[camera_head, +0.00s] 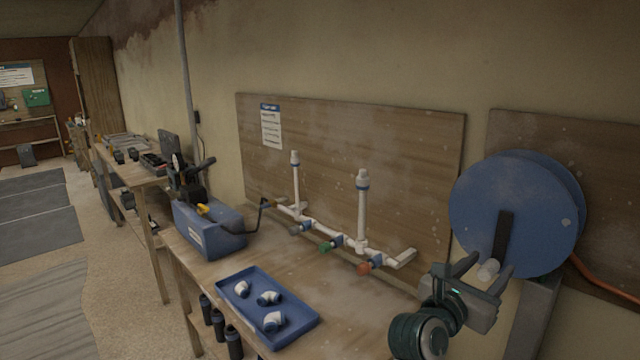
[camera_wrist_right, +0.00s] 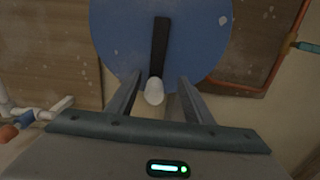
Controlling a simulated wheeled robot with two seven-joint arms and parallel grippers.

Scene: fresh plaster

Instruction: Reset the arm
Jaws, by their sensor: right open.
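My right gripper (camera_head: 494,262) is at the lower right of the head view, in front of a big blue reel (camera_head: 505,208). Its two fingers are apart and point toward the reel. A white knob (camera_head: 488,271) at the lower end of the reel's dark crank bar (camera_head: 503,238) shows between the fingers. In the right wrist view the white knob (camera_wrist_right: 154,92) is also between the open fingers (camera_wrist_right: 160,79), with gaps on both sides. I cannot tell its exact depth between them. My left gripper is not in view.
A wooden bench carries a blue tray (camera_head: 237,291) with white elbow fittings, a blue toolbox (camera_head: 208,232) and white pipework (camera_head: 322,232) with coloured valves. A wooden board (camera_head: 400,135) stands behind. An orange hose (camera_head: 600,280) is right of the reel. The floor at left is open.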

